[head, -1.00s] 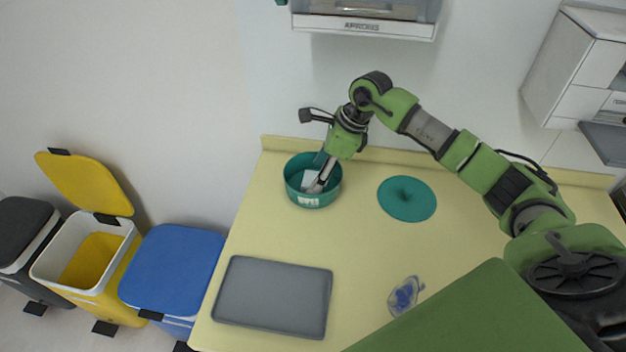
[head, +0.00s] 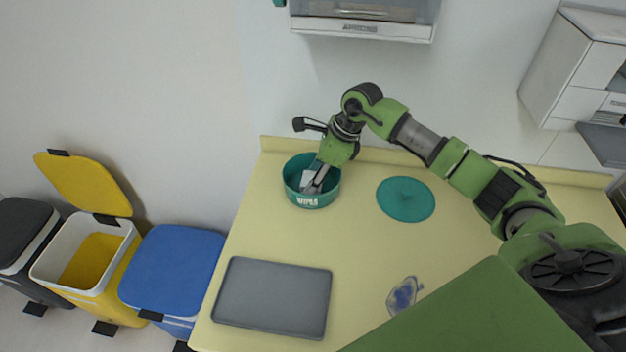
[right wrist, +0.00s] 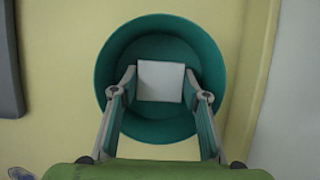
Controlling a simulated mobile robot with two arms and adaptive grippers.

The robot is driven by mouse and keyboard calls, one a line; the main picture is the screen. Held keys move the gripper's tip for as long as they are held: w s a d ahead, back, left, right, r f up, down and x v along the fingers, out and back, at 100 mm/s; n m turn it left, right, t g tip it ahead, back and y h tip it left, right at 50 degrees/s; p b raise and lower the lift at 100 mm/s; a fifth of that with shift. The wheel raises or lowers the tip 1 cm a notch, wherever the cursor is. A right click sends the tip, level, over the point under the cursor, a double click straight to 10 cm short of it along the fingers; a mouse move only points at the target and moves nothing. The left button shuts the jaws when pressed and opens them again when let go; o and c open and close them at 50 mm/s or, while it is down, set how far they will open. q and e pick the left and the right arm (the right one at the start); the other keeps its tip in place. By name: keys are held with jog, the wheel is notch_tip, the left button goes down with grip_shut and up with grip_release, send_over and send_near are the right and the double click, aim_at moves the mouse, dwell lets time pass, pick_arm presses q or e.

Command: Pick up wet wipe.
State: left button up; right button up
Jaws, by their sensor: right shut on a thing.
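The wet wipe is a white square (right wrist: 160,81) inside the round teal tub (right wrist: 113,45). In the right wrist view it lies between the two fingers of my right gripper (right wrist: 160,92), which reach down into the tub and are shut on it. In the head view the tub (head: 308,201) stands at the back left of the yellow counter, with the white wipe (head: 306,180) partly hidden by my right gripper (head: 314,188). The teal round lid (head: 405,200) lies flat to the right of the tub. My left gripper is not in view.
A grey tray (head: 272,297) lies at the counter's front left. A clear and blue item (head: 404,294) lies near the front. A wall dispenser (head: 362,20) hangs above the back. Bins with a blue lid (head: 173,266) and open yellow lid (head: 83,182) stand left. The counter's middle is clear.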

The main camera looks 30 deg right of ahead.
aim_at(307, 179)
jog(key=shift+r, duration=0.3)
notch_tip(307, 179, up, 2)
jog(key=shift+r+b, duration=0.2)
jog(key=shift+b, duration=0.7)
jog(key=s+a+r+b, duration=0.3)
jog(key=s+a+r, duration=0.5)
jog(key=a, duration=0.3)
jog(key=shift+s+r+b, duration=0.3)
jog(key=shift+r, duration=0.55)
jog(key=shift+c, duration=1)
